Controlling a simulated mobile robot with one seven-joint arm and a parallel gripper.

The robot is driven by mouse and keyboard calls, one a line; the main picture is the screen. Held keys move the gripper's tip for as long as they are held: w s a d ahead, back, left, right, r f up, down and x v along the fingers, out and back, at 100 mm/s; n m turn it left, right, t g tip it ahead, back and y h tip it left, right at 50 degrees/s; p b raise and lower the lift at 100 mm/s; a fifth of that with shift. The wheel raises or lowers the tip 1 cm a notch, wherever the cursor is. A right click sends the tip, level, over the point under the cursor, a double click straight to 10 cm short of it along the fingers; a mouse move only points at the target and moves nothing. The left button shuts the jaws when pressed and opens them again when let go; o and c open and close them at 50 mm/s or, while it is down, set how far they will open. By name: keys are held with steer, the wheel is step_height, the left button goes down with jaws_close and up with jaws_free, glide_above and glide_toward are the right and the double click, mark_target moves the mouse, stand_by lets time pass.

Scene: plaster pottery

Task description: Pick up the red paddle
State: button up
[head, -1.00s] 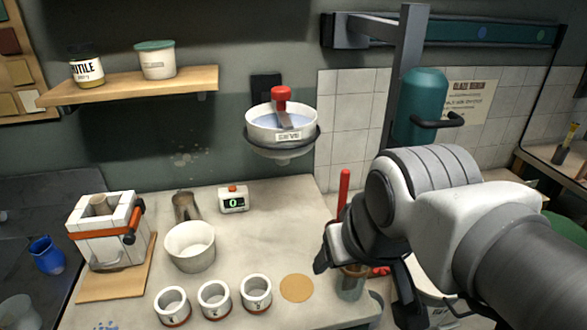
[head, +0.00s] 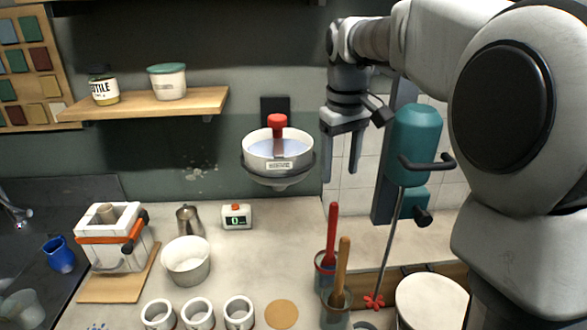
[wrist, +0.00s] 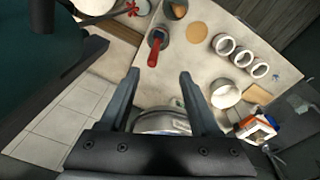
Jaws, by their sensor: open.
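The red paddle (head: 331,235) stands upright, handle up, in a glass jar (head: 325,279) at the right of the worktop; its lower end is hidden in the jar. In the wrist view the red paddle (wrist: 153,53) shows beyond my fingertips. My gripper (head: 340,168) is open and empty, pointing down, above and apart from the paddle. Its two fingers (wrist: 159,76) are spread in the wrist view with nothing between them.
A second jar (head: 335,312) with a wooden handle (head: 340,266) stands just in front. A teal mixer (head: 417,132) with a red propeller (head: 373,301) hangs to the right. A sieve bowl (head: 279,158) on the wall is left of my gripper. A white bucket (head: 431,297) stands at right.

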glide_above(332, 224)
steer(key=f, duration=0.1)
steer(key=shift+n+g, duration=0.4)
steer(key=shift+g, duration=0.1)
steer(key=f, duration=0.4)
steer(key=w+f, duration=0.1)
steer(key=f, duration=0.7)
steer(key=shift+w+f+p, duration=0.15)
steer(key=shift+f+p, duration=0.15)
steer(key=shift+d+f+p, duration=0.15)
steer(key=shift+f+p, duration=0.25)
steer(key=shift+f, duration=2.3)
steer(key=shift+c, duration=0.2)
jaws_close()
